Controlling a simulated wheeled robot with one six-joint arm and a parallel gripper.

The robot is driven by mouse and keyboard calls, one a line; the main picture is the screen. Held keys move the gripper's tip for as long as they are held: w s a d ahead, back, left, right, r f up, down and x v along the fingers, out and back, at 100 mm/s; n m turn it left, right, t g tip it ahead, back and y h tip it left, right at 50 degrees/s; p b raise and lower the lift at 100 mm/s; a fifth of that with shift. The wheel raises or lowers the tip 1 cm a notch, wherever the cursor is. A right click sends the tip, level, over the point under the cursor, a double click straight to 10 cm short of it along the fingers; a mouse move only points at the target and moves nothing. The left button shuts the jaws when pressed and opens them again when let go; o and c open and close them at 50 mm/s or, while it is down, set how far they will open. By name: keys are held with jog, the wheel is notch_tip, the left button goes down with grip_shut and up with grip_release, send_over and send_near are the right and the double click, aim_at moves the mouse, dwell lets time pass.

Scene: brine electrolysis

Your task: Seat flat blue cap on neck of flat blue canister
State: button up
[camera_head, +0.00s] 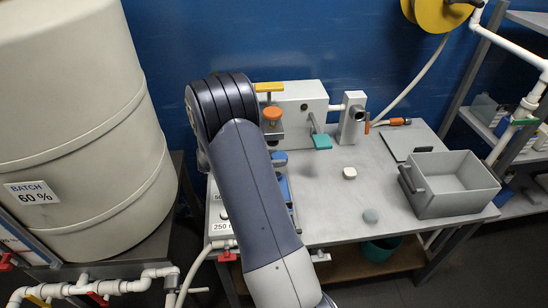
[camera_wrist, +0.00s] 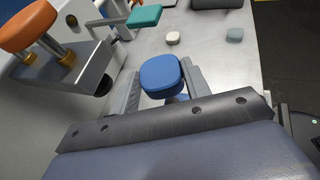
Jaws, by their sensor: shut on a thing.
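The flat blue cap (camera_wrist: 161,73) is in the wrist view, a rounded-square blue piece between the two grey fingers of my gripper (camera_wrist: 163,84). My gripper is shut on it. A small bluish part shows just below the cap between the fingers; I cannot tell whether it is the canister or whether the cap touches it. In the head view, blue pieces (camera_head: 284,188) show at the right edge of my arm, over the left part of the table. My arm hides most of them and my gripper there, so the canister's neck is not clearly seen.
A white cap (camera_head: 349,172) and a grey-green cap (camera_head: 370,215) lie on the grey table (camera_head: 330,215). A grey open bin (camera_head: 455,185) stands at the right. A dispenser with an orange knob (camera_head: 272,113) and a teal lever (camera_head: 322,141) stands at the back, close to my gripper.

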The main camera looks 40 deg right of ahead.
dwell(0.4)
jog(key=m+g, duration=0.2)
jog(key=w+m+g+y, duration=0.1)
jog(key=m+g, duration=0.1)
jog(key=g, duration=0.1)
jog(key=shift+a+m+y, duration=0.2)
jog(key=shift+m+y, duration=0.1)
jog(key=shift+f+b, duration=1.5)
jog(key=shift+f, duration=0.8)
jog(key=shift+f+b, duration=0.85)
jog(key=shift+f, duration=0.5)
dwell(0.3)
jog(key=o, duration=1.3)
jog(key=shift+r+p, duration=2.3)
jog(key=shift+r, duration=1.25)
